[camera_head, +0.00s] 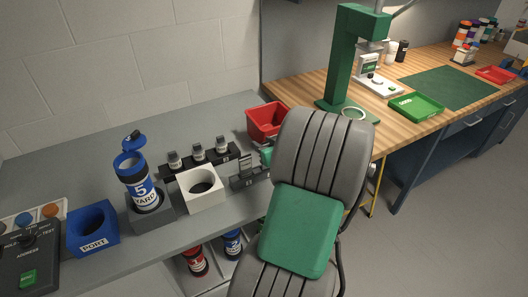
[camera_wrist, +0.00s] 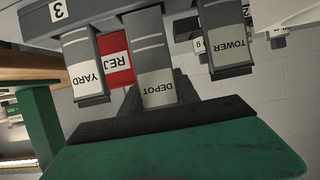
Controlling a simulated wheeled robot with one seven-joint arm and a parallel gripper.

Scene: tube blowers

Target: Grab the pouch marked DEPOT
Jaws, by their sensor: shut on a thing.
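In the head view my arm covers most of my gripper, and the DEPOT label cannot be read there.
A red bin (camera_head: 267,118) stands behind my gripper. A dark rack with several small labelled pieces (camera_head: 197,152), a white block with a round hole (camera_head: 200,190), and a blue YARD canister (camera_head: 138,180) stand to the left. A green press (camera_head: 345,60) stands to the right.

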